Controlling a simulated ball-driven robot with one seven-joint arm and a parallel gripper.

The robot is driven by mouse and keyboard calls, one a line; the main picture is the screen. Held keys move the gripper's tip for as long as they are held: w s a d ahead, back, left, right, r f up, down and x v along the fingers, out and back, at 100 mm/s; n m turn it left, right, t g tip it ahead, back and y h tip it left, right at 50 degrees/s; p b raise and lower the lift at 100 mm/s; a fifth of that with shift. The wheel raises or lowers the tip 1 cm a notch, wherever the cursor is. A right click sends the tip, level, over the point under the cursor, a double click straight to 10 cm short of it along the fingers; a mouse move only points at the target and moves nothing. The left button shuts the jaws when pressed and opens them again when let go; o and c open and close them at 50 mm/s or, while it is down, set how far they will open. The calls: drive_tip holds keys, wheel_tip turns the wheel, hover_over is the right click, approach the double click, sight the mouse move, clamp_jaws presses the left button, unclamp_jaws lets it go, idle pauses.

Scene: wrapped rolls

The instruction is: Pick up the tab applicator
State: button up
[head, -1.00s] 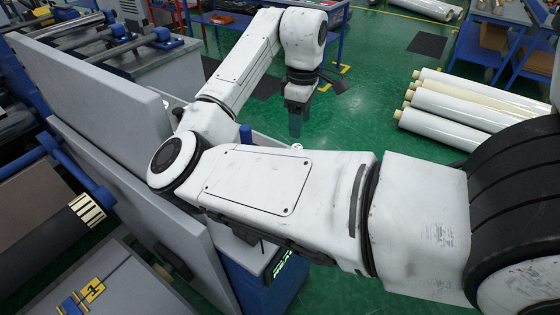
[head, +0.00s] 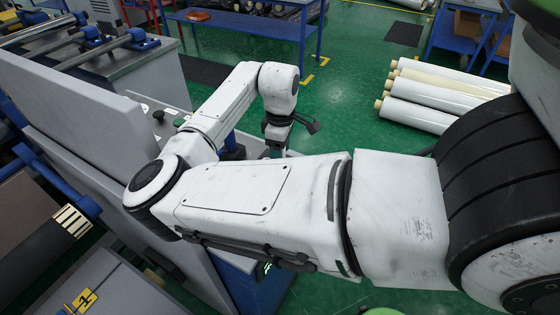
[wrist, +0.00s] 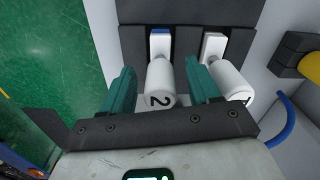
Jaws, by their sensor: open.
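In the wrist view, my gripper (wrist: 159,68) is open, with its two teal fingers apart. A white cylindrical tool marked 2 (wrist: 160,84) lies between the fingers, with a blue-and-white end beyond it. A second white tool, marked 1 (wrist: 233,82), is just right of the right finger, with a white end. Both are at a dark holder (wrist: 187,12). Nothing labels either one as the tab applicator, and I cannot tell whether the fingers touch them. In the head view, my forearm hides most of the gripper and both tools.
A black block with a yellow part (wrist: 311,67) and a blue curved handle (wrist: 285,122) are at the right of the wrist view. Green floor (wrist: 50,60) is open on the left. White wrapped rolls (head: 430,105) lie on the floor; a grey machine panel (head: 90,120) stands left.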

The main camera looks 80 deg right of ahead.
drive_tip(key=shift+f, duration=0.1)
drive_tip(key=shift+c, duration=0.2)
clamp_jaws()
